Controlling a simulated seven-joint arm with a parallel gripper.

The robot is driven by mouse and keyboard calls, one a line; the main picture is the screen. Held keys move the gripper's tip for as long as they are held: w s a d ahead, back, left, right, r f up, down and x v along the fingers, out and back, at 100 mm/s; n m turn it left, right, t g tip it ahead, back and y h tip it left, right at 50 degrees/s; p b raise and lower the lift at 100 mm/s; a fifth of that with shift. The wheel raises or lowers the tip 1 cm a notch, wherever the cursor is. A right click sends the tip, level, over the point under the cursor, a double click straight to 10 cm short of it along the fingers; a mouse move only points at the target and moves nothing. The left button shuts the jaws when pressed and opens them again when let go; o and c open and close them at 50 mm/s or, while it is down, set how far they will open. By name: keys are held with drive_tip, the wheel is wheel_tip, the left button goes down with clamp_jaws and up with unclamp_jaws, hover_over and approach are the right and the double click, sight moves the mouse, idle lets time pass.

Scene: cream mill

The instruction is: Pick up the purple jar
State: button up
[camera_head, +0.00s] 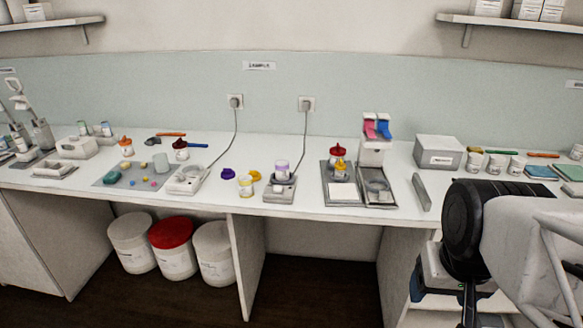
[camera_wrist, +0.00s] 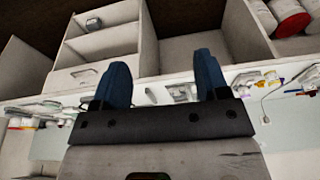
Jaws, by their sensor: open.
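In the head view my arm is at the lower right, in front of the counter and far from the jar. I cannot make out the jar in the wrist view.
A white jar with a yellow band (camera_head: 245,186) stands left of the purple jar. A grey tray (camera_head: 327,196) with a red-topped jar (camera_head: 338,152) is to its right. A stand with pink and blue parts (camera_head: 376,128) rises farther right. A grey box (camera_head: 438,152) stands behind my arm.

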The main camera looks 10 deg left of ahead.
drive_tip(key=w+a+r+m+y, duration=0.1)
drive_tip(key=w+a+m+y, duration=0.2)
drive_tip(key=w, duration=0.5)
drive_tip(key=w+a+m+y, duration=0.1)
drive_tip(key=w+a+m, duration=0.1)
drive_tip(key=w+a, duration=0.5)
drive_tip(key=m+y, duration=0.7)
drive_tip(key=m, duration=0.4)
approach(288, 169)
drive_tip(key=s+d+r, duration=0.1)
drive_tip(key=s+r, duration=0.2)
drive_tip(key=s, duration=0.4)
drive_tip(key=s+d+r, duration=0.1)
drive_tip(key=s+r, duration=0.1)
drive_tip(key=s, duration=0.4)
drive_tip(key=w+a+f+m+t, duration=0.1)
drive_tip(key=w+a+f+m, duration=0.1)
drive_tip(key=w+f, duration=0.1)
drive_tip(key=w+a+f+m+t+y, duration=0.1)
drive_tip(key=w+f+m, duration=0.1)
drive_tip(key=w, duration=0.4)
drive_tip(key=w+a+f+m, duration=0.2)
drive_tip(key=w+f, duration=0.2)
drive_tip(key=shift+w+a+m+t+y, duration=0.25)
drive_tip(key=shift+a+m+t+y, duration=0.05)
drive_tip(key=shift+m+t, duration=0.1)
drive_tip(key=shift+x, duration=1.3)
drive_tip(key=shift+a+f, duration=0.1)
drive_tip(key=shift+a, duration=0.05)
drive_tip(key=shift+x, duration=2.45)
